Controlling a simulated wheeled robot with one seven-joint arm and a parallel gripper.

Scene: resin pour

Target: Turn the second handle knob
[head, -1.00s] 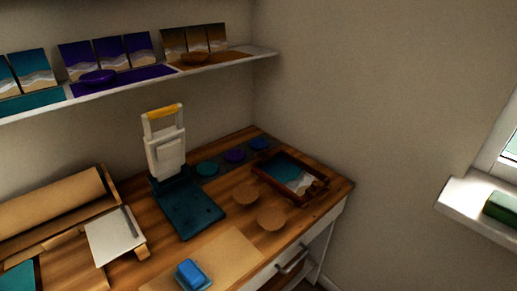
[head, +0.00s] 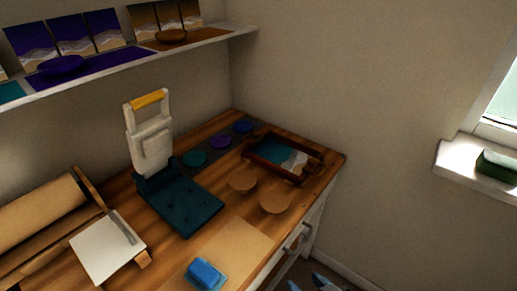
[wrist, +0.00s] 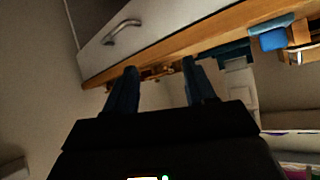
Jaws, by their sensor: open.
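A dark-framed wooden tray (head: 262,158) lies at the far right of the desk, with a teal, white and sand-coloured picture inside. A brown handle piece shows at its right end, but no separate knob can be made out at this size. My gripper (wrist: 160,78) is open and empty in the wrist view, its two dark blue fingers apart. Small brown things (wrist: 157,72) show between the fingers along the desk edge, apparently beyond them; I cannot tell which is a knob.
The wooden desk (head: 150,222) has a drawer with a metal handle (head: 298,236). A teal press (head: 180,203), round brown discs (head: 277,201), coloured discs (head: 220,142) and a blue block (head: 205,274) stand on it. A shelf (head: 215,36) hangs above.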

